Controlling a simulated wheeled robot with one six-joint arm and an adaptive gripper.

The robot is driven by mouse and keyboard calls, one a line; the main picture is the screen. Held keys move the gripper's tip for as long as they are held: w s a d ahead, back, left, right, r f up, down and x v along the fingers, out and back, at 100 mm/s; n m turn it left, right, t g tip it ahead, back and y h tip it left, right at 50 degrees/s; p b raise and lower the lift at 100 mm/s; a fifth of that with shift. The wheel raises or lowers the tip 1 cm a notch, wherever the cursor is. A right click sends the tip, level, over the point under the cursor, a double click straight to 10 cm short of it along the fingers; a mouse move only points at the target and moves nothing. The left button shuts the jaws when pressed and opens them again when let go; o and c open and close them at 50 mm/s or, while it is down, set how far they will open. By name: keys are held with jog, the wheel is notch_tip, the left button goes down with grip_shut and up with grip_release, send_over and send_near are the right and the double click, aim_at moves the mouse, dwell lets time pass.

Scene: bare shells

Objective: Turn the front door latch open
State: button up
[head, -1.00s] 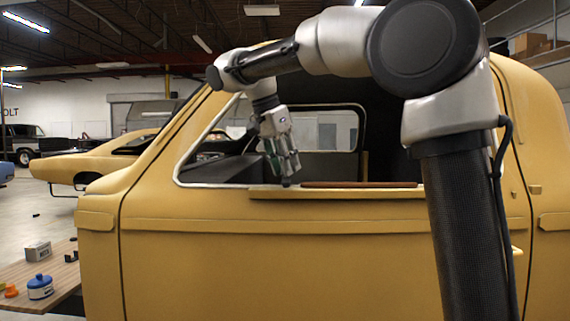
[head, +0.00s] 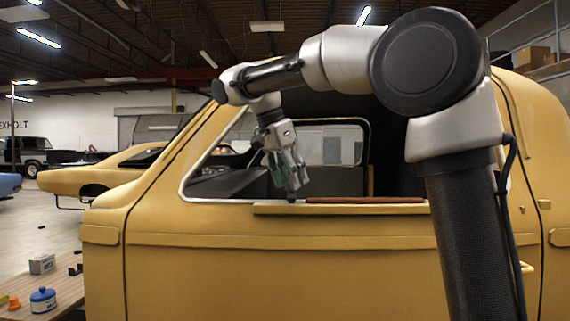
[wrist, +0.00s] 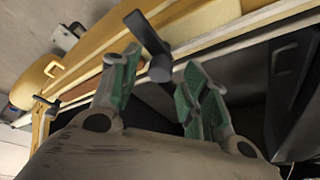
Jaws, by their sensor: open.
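A dark latch lever (wrist: 147,42) with a round knob end stands on the yellow door's top edge in the wrist view. It lies between the tips of my gripper (wrist: 160,70), whose green-padded fingers are apart; I cannot tell whether they touch it. A second dark latch (wrist: 47,103) sits farther along the edge, toward the outside handle. In the head view, my gripper (head: 295,188) points down at the window sill of the yellow door (head: 330,270), near the sill's front part. The latch is tiny and mostly hidden by the fingers there.
The window opening is empty, with a dark cab interior behind it. A brown strip (head: 365,200) lies along the sill. A yellow door handle (head: 526,267) is at the right. A wooden bench (head: 62,286) with a blue pot (head: 43,300) stands at lower left.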

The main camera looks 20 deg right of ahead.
jog(key=v, duration=1.1)
jog(key=shift+r, duration=0.25)
